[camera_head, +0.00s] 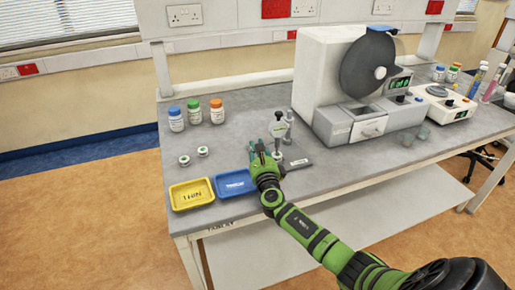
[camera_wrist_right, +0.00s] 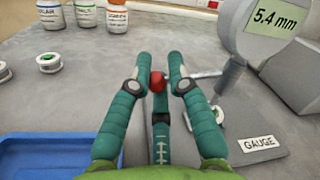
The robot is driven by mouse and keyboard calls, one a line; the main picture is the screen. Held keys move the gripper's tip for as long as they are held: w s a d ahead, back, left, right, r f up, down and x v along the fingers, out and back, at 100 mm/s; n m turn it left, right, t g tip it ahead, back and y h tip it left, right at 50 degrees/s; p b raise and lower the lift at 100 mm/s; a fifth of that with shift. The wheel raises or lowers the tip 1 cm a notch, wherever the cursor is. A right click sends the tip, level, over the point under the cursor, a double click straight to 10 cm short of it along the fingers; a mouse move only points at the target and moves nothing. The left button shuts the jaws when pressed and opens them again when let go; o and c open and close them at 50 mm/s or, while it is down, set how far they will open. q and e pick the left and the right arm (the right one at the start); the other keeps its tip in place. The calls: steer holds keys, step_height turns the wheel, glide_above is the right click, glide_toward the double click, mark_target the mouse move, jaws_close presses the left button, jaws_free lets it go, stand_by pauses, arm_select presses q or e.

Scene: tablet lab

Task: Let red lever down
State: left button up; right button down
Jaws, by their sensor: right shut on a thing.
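The thickness gauge (camera_head: 280,130) stands on the grey bench, with a plate labelled GAUGE (camera_wrist_right: 258,143) at its foot. Its round display (camera_wrist_right: 270,22) reads 5.4 mm in the right wrist view. The red lever's ball end (camera_wrist_right: 157,82) sits between the green fingers of my right gripper (camera_wrist_right: 159,68), and a thin grey rod runs from it toward the gauge. The right gripper is shut on it. In the head view, my right gripper (camera_head: 262,151) is just left of the gauge and covers the lever. My left gripper is not in view.
A yellow THIN tray (camera_head: 191,207) and a blue tray (camera_head: 252,191) lie near the front edge, left of my arm. Two small white-and-green round items (camera_head: 184,160) and three capped bottles (camera_head: 194,112) stand behind them. A large grey-and-white machine (camera_head: 325,70) stands to the right.

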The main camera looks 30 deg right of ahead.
steer(key=shift+s+a+f+n, duration=0.1)
steer(key=shift+s+f+n, duration=0.1)
steer(key=shift+f+n, duration=0.65)
stand_by(0.5)
steer(key=shift+f, duration=0.1)
steer(key=c, duration=1.1)
jaws_free()
steer(key=shift+w, duration=0.1)
steer(key=shift+r, duration=0.2)
steer(key=v, duration=1.2)
